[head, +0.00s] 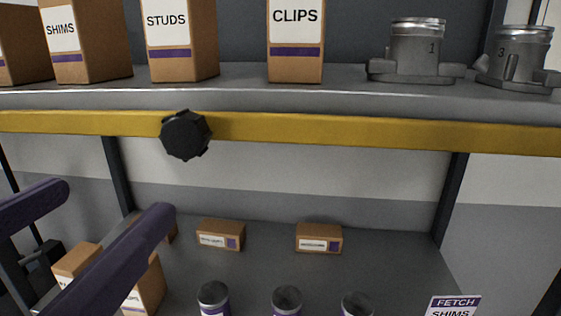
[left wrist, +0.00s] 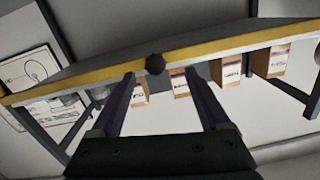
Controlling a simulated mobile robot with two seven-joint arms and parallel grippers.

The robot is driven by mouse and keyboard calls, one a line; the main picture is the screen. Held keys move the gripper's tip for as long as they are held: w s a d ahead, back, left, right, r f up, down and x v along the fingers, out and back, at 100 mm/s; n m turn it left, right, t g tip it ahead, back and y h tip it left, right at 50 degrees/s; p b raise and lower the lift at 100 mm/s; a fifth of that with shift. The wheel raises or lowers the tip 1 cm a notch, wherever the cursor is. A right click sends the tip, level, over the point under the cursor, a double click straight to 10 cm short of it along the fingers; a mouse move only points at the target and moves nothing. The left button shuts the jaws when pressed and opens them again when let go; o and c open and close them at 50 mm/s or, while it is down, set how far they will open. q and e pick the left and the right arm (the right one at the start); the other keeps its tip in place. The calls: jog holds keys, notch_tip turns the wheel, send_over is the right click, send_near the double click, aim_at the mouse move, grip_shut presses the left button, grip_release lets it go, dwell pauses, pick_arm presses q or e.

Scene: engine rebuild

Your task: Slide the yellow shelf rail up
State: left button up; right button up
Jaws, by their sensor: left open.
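The yellow shelf rail (head: 350,131) runs along the front of the upper shelf in the head view, nearly level. A black knob (head: 186,135) sits on it left of the middle. My left gripper (head: 108,200) is open and empty, below and left of the knob, with its two purple fingers apart. In the left wrist view the rail (left wrist: 215,48) crosses at a slant, and the knob (left wrist: 155,64) shows between the fingertips of the left gripper (left wrist: 160,74), beyond them. I see no contact with the rail or knob. My right gripper is not in view.
The upper shelf (head: 345,84) carries cardboard boxes, including the CLIPS box (head: 295,45), and two metal cylinder parts (head: 417,52). The lower surface (head: 268,270) holds small boxes, several cans and a FETCH SHIMS card (head: 453,306). Dark uprights (head: 450,195) flank the gap beneath the rail.

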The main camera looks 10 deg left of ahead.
aim_at(180, 140)
pick_arm(q)
jog(key=shift+t+h, duration=0.3)
jog(key=shift+t, duration=0.2)
jog(key=w, duration=0.1)
jog(key=w+b, duration=0.1)
jog(key=w, duration=0.1)
jog(key=w+d+r, duration=0.1)
jog(key=shift+w+d+r, duration=0.1)
jog(key=shift+w, duration=0.25)
jog(key=w+p, duration=0.2)
jog(key=w, duration=0.1)
jog(key=shift+w+r, duration=0.1)
jog(key=shift+w, duration=0.95)
jog(key=shift+c, duration=0.2)
grip_shut()
